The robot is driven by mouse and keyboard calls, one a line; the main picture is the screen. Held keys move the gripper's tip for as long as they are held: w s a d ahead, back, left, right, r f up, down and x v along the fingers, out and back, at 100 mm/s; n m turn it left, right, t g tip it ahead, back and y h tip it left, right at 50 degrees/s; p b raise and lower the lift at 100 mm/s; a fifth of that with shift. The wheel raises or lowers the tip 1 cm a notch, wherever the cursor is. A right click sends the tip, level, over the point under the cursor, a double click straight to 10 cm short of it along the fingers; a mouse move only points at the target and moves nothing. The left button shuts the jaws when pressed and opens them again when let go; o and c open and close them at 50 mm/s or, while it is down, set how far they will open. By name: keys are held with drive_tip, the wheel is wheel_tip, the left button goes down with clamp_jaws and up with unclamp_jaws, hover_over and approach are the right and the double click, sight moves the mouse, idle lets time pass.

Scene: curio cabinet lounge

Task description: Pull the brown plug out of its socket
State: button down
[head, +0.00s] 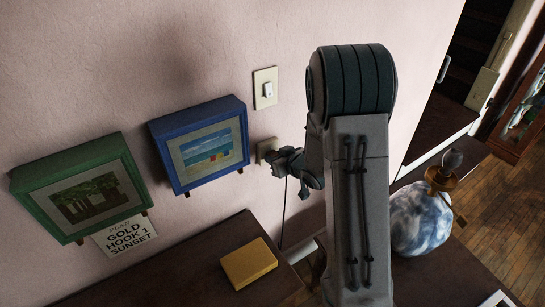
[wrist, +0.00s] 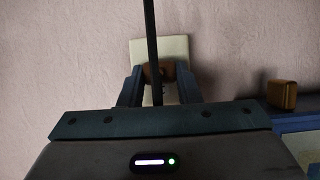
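The brown plug (wrist: 158,71) sits at the cream socket plate (wrist: 172,47) on the wall, with a dark cord (wrist: 151,30) running from it. In the wrist view, my gripper (wrist: 160,76) has one finger on each side of the plug, both apparently touching it. The plug still looks seated at the plate; its prongs are hidden. In the head view, my gripper (head: 276,158) reaches the socket plate (head: 265,147) from the right and hides the plug. The cord (head: 283,210) hangs down below it.
A light switch (head: 265,88) is above the socket. A blue-framed beach picture (head: 183,130) hangs close to the left, and a green-framed picture (head: 60,170) farther left. A yellow box (head: 248,262) lies on the dark cabinet (head: 205,270). A blue-white lamp (head: 420,218) stands right.

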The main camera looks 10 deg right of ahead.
drive_tip(key=shift+s+d, duration=0.15)
drive_tip(key=shift+s, duration=0.2)
drive_tip(key=shift+s+d, duration=0.1)
drive_tip(key=shift+s, duration=0.2)
idle(0.5)
drive_tip(key=shift+s+d+b, duration=0.2)
drive_tip(key=shift+s+d, duration=0.1)
drive_tip(key=shift+s, duration=0.35)
drive_tip(key=shift+s+d+b, duration=0.2)
drive_tip(key=shift+s+d, duration=0.05)
drive_tip(key=shift+s, duration=0.45)
drive_tip(key=shift+s+d+b, duration=0.2)
drive_tip(key=shift+s+d, duration=0.1)
drive_tip(key=shift+s, duration=0.35)
